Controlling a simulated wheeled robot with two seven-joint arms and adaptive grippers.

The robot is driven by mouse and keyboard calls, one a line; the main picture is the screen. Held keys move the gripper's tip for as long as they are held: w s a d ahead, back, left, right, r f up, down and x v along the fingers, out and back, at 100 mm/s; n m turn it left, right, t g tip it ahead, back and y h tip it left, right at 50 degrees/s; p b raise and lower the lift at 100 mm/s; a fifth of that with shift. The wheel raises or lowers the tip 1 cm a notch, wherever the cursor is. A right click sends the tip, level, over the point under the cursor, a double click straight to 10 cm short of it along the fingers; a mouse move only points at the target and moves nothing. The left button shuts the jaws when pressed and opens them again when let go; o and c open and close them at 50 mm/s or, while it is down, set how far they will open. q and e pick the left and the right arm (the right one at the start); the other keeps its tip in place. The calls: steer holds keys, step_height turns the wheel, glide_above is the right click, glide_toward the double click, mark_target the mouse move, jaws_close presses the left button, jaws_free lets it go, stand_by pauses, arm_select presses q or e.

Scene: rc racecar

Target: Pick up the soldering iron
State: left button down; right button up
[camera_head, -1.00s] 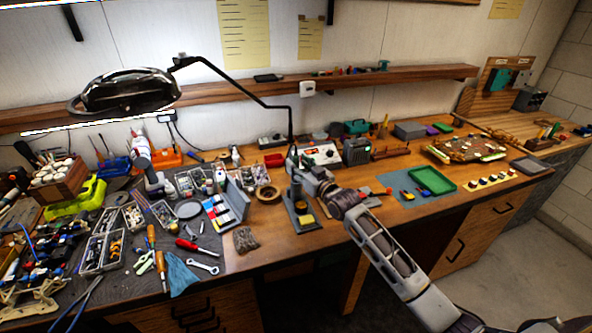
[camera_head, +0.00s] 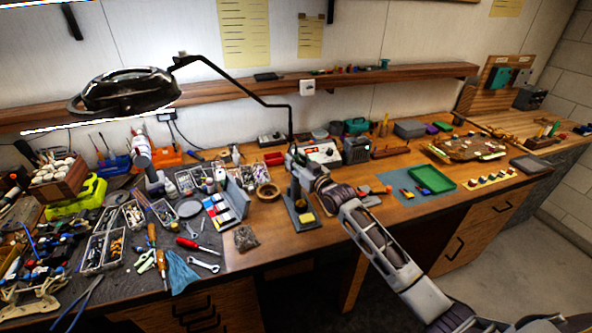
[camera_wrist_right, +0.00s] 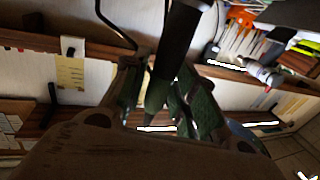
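The soldering iron (camera_wrist_right: 182,35) shows in the right wrist view as a dark handle that narrows between my right gripper's fingers. My right gripper (camera_wrist_right: 160,105) looks open around it, with a finger on each side and slim gaps showing. In the head view my right gripper (camera_head: 294,158) is over the dark soldering stand (camera_head: 308,219), which stands near the table's front edge with a yellow sponge on its base. The iron is mostly hidden there by the gripper and stand. My left gripper is not in view.
A lamp (camera_head: 125,92) on a black jointed arm reaches over the workbench behind my gripper. A tape roll (camera_head: 267,192) and a box of coloured parts (camera_head: 222,210) lie left of the stand. A green tray (camera_head: 432,179) lies to the right.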

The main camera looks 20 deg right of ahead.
jaws_close()
steer(key=shift+r, duration=0.1)
